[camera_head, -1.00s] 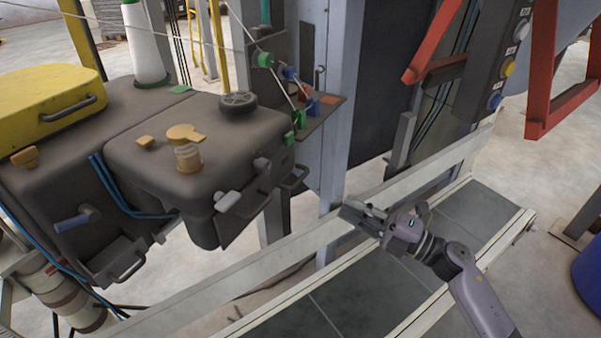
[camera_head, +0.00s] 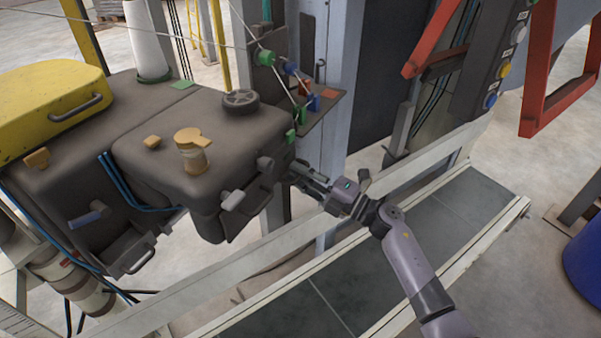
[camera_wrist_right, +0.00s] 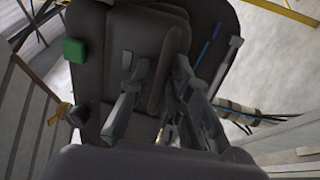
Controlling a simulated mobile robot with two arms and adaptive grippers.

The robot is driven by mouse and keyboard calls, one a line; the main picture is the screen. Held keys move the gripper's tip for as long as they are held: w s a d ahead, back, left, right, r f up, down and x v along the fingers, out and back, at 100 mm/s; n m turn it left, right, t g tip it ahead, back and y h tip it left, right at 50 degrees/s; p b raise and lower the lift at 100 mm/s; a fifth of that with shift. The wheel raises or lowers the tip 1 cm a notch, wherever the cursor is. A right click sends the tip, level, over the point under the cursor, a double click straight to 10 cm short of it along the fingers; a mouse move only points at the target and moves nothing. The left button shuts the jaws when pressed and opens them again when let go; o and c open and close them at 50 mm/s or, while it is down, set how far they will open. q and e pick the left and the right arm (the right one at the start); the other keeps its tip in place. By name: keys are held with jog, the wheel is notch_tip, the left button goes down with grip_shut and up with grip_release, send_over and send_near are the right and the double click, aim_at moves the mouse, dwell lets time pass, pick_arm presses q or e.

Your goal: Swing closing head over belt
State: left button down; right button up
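The closing head (camera_head: 150,120) is a dark grey machine with a yellow cover (camera_head: 60,95). It hangs at the left, beside the near rail of the belt (camera_head: 360,275). A dark handle at its right end is partly hidden by my right gripper (camera_head: 302,178). In the right wrist view the closing head (camera_wrist_right: 100,50) fills the middle, with a dark bar-like handle (camera_wrist_right: 164,75). My right gripper (camera_wrist_right: 160,95) has its fingers apart on either side of this bar; contact cannot be told. My left gripper is not in view.
A pale post (camera_head: 338,120) stands behind the gripper. A button panel (camera_head: 495,70) and red frame (camera_head: 535,90) are at upper right. A blue drum (camera_head: 585,250) is at the right edge. The visible belt surface is clear.

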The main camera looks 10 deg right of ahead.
jog(key=shift+c, duration=0.2)
grip_shut()
dwell(0.4)
